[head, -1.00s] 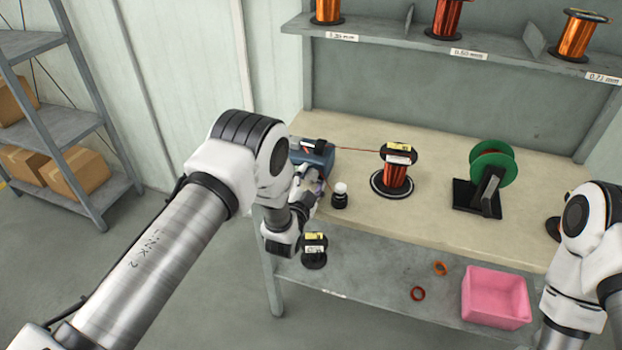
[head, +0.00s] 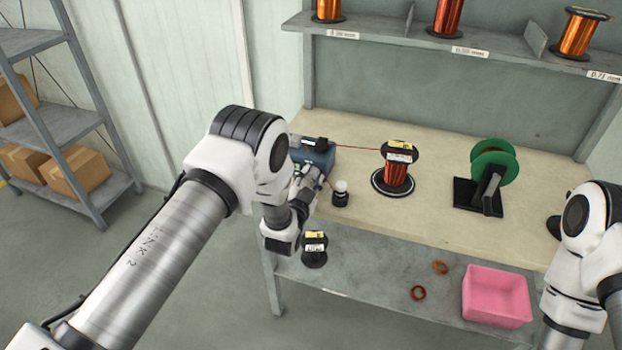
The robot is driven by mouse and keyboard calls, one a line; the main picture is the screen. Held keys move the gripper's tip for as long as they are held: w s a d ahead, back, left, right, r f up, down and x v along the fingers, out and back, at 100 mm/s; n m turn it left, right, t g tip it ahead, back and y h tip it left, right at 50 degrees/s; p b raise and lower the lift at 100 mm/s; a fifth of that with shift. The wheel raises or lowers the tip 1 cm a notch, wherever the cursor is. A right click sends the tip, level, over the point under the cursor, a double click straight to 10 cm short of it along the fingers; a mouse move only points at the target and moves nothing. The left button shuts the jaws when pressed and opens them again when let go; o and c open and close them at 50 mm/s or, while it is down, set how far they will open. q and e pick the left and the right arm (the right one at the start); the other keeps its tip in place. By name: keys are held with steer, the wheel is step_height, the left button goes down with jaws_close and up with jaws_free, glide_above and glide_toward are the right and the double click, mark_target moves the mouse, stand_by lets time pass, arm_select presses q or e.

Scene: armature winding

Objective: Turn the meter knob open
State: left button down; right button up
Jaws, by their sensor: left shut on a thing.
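The meter (head: 320,153) is a blue box with a dark top at the left end of the workbench. A thin reddish wire runs from it to a copper spool (head: 397,176). My left gripper (head: 314,180) is at the meter's near side, shut on a small part there. I take that part for the knob, but the fingers and wrist hide it, so its angle cannot be read.
A small black-and-white jar (head: 340,193) stands close right of my left gripper. A green reel on a black stand (head: 490,180) is farther right. The lower shelf holds a labelled spool (head: 314,250), two rings and a pink bin (head: 497,296). The bench front (head: 420,215) is clear.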

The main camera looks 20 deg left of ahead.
arm_select(q)
steer(key=n+b, duration=0.1)
steer(key=n, duration=0.3)
steer(key=n+b, duration=0.1)
steer(key=n, duration=0.3)
steer(key=shift+n, duration=0.4)
steer(key=n+b, duration=0.1)
steer(key=n, duration=0.3)
steer(key=shift+h, duration=0.3)
steer(key=n, duration=0.4)
steer(key=shift+a+n+b, duration=0.1)
steer(key=shift+n+b, duration=0.2)
steer(key=shift+n, duration=0.1)
steer(key=n, duration=0.3)
steer(key=shift+n, duration=0.3)
steer(key=n+b, duration=0.1)
steer(key=n, duration=0.7)
steer(key=shift+n, duration=0.4)
steer(key=shift+n+b, duration=0.3)
steer(key=shift+n, duration=1.5)
